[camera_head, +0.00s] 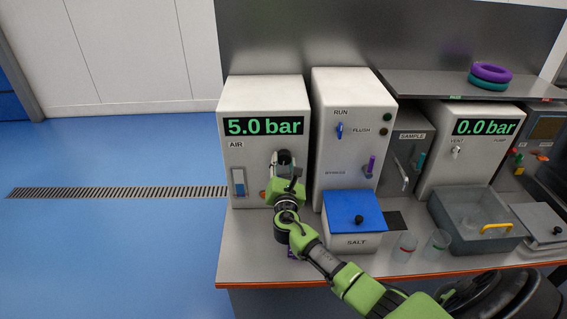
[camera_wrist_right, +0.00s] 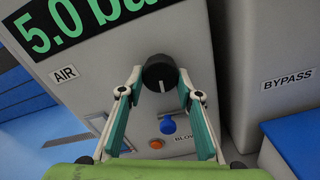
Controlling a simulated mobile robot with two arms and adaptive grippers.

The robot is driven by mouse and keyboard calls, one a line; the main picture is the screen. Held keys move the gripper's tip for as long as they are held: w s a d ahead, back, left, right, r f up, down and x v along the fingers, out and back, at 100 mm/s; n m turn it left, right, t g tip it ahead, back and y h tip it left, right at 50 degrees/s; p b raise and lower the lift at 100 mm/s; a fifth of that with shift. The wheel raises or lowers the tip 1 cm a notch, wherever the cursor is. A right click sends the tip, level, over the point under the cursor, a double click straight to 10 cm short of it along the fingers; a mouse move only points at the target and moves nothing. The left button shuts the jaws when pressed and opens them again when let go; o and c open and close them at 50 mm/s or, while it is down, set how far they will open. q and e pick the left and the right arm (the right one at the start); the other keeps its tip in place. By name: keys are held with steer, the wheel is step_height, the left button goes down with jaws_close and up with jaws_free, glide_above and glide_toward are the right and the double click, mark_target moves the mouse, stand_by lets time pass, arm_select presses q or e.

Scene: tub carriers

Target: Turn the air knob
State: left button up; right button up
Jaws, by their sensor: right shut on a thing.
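The air box (camera_head: 262,95) is a white cabinet with a green display reading 5.0 bar and the label AIR. Its black round knob (camera_wrist_right: 158,70) is below the display and has a white pointer line toward the bottom of the wrist view. In the head view the knob (camera_head: 284,156) is partly hidden by my gripper. My right gripper (camera_wrist_right: 161,84) has a fingertip on each side of the knob and is shut on it. In the head view my right gripper (camera_head: 286,172) is in front of the box. My left gripper is not in view.
A white RUN cabinet (camera_head: 349,90) stands close on the right. The blue-lidded SALT box (camera_head: 355,208) and two cups (camera_head: 404,246) are nearer the front. Open floor lies left.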

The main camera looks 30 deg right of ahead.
steer(key=shift+w+d+r, duration=0.1)
steer(key=shift+d+r, duration=0.05)
steer(key=shift+r, duration=0.35)
steer(key=o, duration=1.1)
steer(key=shift+f, duration=0.35)
steer(key=shift+a, duration=0.2)
steer(key=v, duration=1.1)
steer(key=shift+s, duration=0.4)
steer(key=shift+a+f, duration=0.1)
steer(key=shift+a, duration=0.05)
